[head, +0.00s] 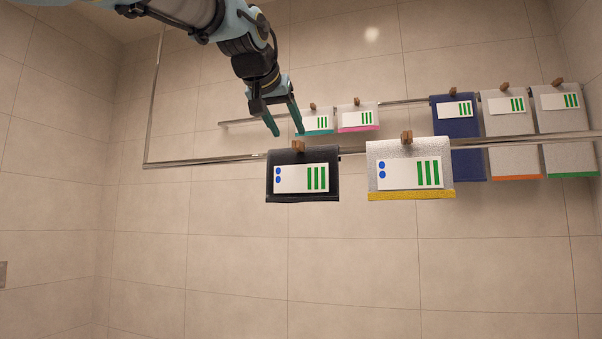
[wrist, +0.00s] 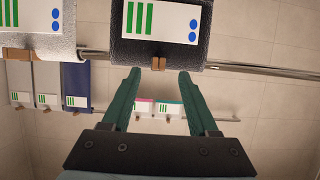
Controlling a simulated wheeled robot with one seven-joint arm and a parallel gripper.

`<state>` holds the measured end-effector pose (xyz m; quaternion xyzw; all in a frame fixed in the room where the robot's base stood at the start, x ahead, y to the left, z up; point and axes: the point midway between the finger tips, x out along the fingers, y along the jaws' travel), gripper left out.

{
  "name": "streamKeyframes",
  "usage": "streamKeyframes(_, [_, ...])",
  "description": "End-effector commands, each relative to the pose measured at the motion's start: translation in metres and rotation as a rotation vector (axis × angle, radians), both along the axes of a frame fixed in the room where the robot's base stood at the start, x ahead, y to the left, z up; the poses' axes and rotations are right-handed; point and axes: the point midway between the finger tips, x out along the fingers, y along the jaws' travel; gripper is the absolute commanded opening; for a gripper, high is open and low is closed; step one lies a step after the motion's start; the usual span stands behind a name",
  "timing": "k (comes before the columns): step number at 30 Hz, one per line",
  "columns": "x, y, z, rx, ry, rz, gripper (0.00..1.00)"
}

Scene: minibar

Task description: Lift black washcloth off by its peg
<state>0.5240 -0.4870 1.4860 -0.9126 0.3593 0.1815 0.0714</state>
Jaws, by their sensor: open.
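The black washcloth (head: 272,178) hangs over the front metal rail in the head view, with a white card marked by blue dots and green bars. A brown wooden peg (head: 298,147) sits at its top edge. My gripper (head: 288,133) is open and empty, just above the peg and slightly to its left in the head view. In the wrist view the black washcloth (wrist: 118,40) shows upside down at the top. Its peg (wrist: 159,63) lies between the lines of the two open fingertips (wrist: 159,72), with clear gaps on both sides. I cannot tell the remaining depth.
A white washcloth with a yellow edge (head: 411,194) hangs close to the right on the same front rail (head: 220,161). Several more cloths, including a dark blue one (head: 457,135), hang on the rear rail (head: 400,102). Space below the rails is clear.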

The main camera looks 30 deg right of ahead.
Motion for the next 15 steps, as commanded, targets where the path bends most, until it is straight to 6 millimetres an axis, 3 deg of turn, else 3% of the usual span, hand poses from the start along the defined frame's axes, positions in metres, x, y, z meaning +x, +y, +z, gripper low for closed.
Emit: streamKeyframes(15, [0.04, -0.038, -0.021, 0.003, 0.003, 0.0, 0.6])
